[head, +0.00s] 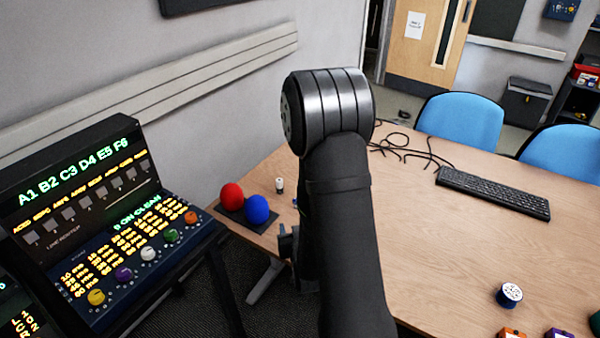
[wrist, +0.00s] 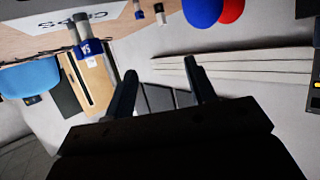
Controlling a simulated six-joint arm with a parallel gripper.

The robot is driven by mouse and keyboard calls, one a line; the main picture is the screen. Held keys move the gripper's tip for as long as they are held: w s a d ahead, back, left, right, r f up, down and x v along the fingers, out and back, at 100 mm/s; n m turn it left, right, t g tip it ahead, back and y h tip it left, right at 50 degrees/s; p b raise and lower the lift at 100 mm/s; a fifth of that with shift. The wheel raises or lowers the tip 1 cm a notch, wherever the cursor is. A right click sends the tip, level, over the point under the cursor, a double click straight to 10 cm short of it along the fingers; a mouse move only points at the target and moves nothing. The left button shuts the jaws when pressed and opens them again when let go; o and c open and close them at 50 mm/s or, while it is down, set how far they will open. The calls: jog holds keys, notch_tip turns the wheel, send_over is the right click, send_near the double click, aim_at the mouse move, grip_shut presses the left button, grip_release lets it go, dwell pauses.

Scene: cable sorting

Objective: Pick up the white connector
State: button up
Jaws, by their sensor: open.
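A small white piece with a dark base (head: 279,185) stands on the table near its left edge in the head view; it may be the white connector, but it is too small to be sure. In the wrist view, a small pale piece (wrist: 159,13) and a small blue-and-white piece (wrist: 138,9) show at the top.
A red ball (head: 232,196) and a blue ball (head: 257,209) sit on a dark pad at the table's left edge. A control console (head: 120,240) stands at left. Black cable (head: 400,145), a keyboard (head: 493,193) and a blue-and-white cylinder (head: 509,295) lie to the right.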

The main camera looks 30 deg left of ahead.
jog(key=w+a+f+n+g+h, duration=0.1)
jog(key=w+a+f+h, duration=0.15)
jog(key=w+a, duration=0.4)
jog(key=n+g+h, duration=0.3)
jog(key=n+g, duration=0.3)
jog(key=g, duration=0.2)
send_near(280, 180)
jog(key=x, duration=0.7)
jog(key=shift+d+f, duration=0.2)
jog(key=shift+f, duration=0.05)
jog(key=shift+a+x, duration=0.15)
jog(key=shift+x, duration=1.1)
jog(key=shift+a+x, duration=0.15)
jog(key=shift+x, duration=1.1)
jog(key=shift+r, duration=0.15)
jog(key=shift+c, duration=0.2)
jog(key=c, duration=1)
